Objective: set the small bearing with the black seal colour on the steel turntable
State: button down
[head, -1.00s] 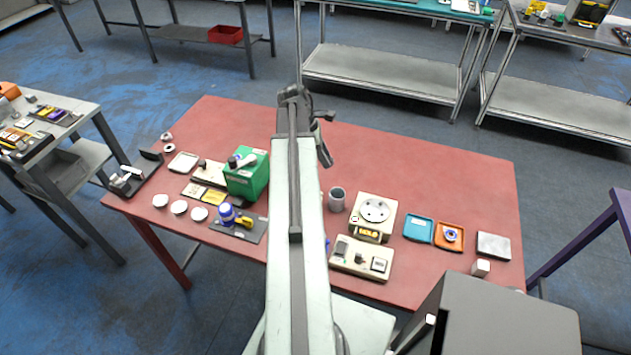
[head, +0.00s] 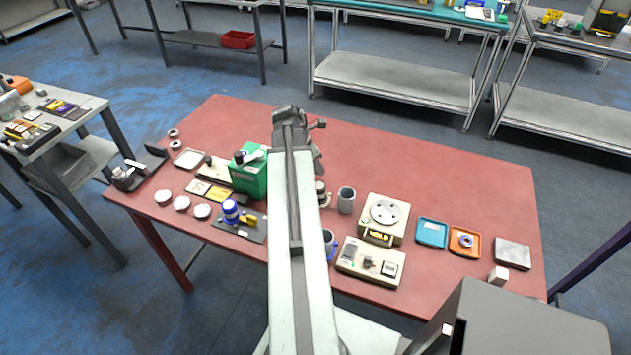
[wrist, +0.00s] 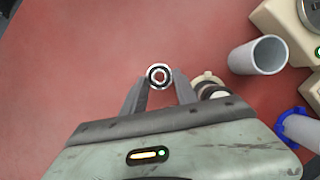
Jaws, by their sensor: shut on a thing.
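In the wrist view, a small bearing (wrist: 159,75) with a metal outer ring and a dark seal ring around its bore sits between the fingertips of my gripper (wrist: 159,82). The gripper is shut on it, above the bare red table. The steel turntable (head: 385,211) is a round silver disc on a cream base in the head view, right of my arm, with nothing seen on it. Part of its cream base (wrist: 275,15) shows at the wrist view's top right. In the head view my arm hides the bearing.
A grey cup (head: 346,201) stands just left of the turntable. A cream device (head: 371,263) is in front of it. Blue (head: 432,233) and orange (head: 465,253) trays lie to the right. A green box (head: 250,178) stands left of my arm. The back right of the red table (head: 430,165) is clear.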

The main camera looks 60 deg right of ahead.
notch_tip(320, 180, down, 4)
jog(key=b, duration=0.3)
jog(key=shift+b, duration=0.4)
jog(key=shift+r, duration=0.3)
jog(key=shift+f, duration=0.2)
jog(key=c, duration=0.9)
grip_release()
jog(key=shift+c, duration=0.2)
jog(key=shift+r, duration=0.15)
